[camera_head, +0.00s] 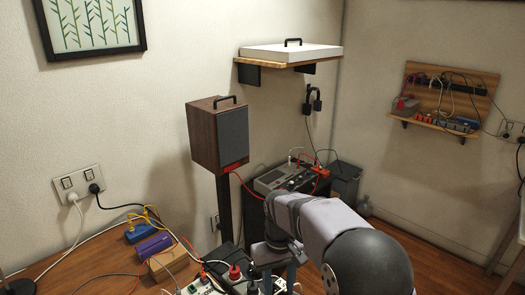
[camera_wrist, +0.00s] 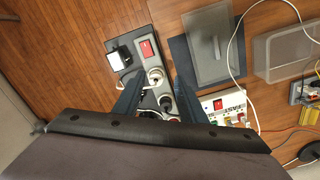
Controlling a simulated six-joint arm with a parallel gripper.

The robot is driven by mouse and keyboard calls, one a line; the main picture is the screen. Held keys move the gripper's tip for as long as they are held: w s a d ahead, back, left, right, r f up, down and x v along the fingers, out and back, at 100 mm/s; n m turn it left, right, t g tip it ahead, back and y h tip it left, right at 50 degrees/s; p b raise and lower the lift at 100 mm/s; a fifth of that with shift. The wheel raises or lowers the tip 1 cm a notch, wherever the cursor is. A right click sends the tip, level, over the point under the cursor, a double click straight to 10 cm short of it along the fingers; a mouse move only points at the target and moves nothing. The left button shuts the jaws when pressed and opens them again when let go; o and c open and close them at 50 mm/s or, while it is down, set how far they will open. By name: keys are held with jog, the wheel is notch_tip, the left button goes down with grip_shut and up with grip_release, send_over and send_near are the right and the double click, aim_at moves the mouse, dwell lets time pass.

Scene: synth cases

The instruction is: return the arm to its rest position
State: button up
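My gripper (camera_wrist: 153,66) shows in the wrist view as two dark fingers spread apart. They are open, with nothing clearly held between them. A grey power strip (camera_wrist: 142,43) with a red switch and several plugs lies below and between the fingers; whether they touch it I cannot tell. In the head view my arm reaches in from the lower right and bends down over the near right part of the desk. The gripper's fingertips are hard to make out there among the plugs and strips.
The desk (camera_head: 75,266) holds a purple box (camera_head: 152,246), a blue block (camera_head: 140,232), loose cables and plugs. A white power strip (camera_wrist: 224,108) lies right of the fingers. A wooden speaker (camera_head: 205,135) stands behind on a post. A shelf (camera_head: 285,62) juts from the wall.

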jog(key=s+d+f+m, duration=0.1)
jog(key=s+d, duration=0.4)
jog(key=s, duration=0.4)
jog(key=s+d+f+m, duration=0.2)
jog(key=s+d, duration=0.3)
jog(key=s, duration=0.5)
jog(key=shift+s+d+f+m+t, duration=0.25)
jog(key=shift+d+f+m+t, duration=0.05)
jog(key=shift+d, duration=0.05)
